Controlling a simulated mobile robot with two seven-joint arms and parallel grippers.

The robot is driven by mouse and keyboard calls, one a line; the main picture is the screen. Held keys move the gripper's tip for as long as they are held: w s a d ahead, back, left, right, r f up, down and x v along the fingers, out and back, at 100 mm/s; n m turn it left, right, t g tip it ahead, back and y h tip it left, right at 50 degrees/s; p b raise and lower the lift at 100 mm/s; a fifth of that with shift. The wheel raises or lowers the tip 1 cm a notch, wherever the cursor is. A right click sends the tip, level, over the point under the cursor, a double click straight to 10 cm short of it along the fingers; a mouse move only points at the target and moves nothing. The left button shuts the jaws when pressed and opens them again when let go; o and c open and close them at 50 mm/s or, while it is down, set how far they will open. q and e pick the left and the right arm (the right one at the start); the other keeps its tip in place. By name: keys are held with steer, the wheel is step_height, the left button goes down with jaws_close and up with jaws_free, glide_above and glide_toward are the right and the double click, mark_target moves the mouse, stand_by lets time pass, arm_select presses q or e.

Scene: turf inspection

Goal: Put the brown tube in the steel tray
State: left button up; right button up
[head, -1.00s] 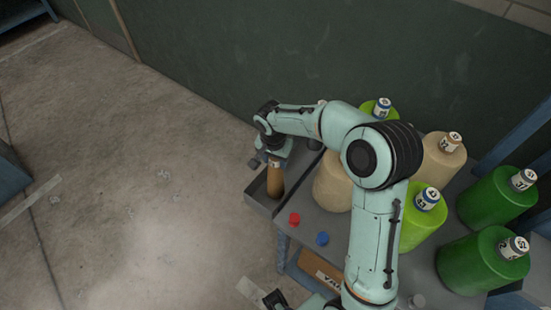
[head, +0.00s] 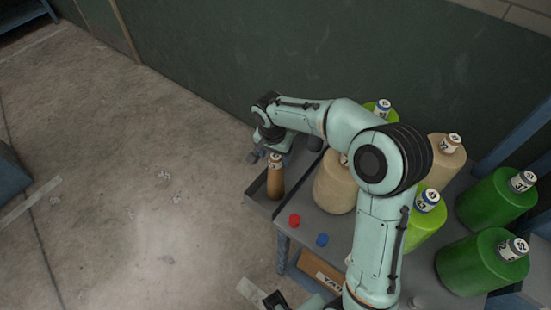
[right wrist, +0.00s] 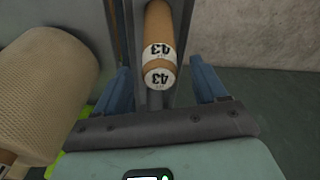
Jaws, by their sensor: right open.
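The brown tube (head: 275,181) stands upright in the steel tray (head: 257,199) at the left end of the table. Its white cap end, marked 43, faces the camera in the right wrist view (right wrist: 158,62). My right gripper (head: 264,154) is open, just behind and above the tube's top in the head view. In the right wrist view its two blue fingers (right wrist: 163,88) are spread on either side, clear of the tube. Part of what looks like my left gripper (head: 274,300) shows at the bottom edge; its fingers are not clear.
A beige cone (head: 333,187) stands just right of the tray, with several green and beige cones further right. A dark wall (head: 250,60) runs behind. Open floor lies left.

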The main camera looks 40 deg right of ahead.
steer(key=r, duration=0.5)
steer(key=a+r, duration=0.1)
steer(key=r, duration=0.2)
steer(key=shift+s+r+p, duration=0.2)
steer(key=shift+s+p, duration=0.1)
steer(key=shift+p, duration=0.05)
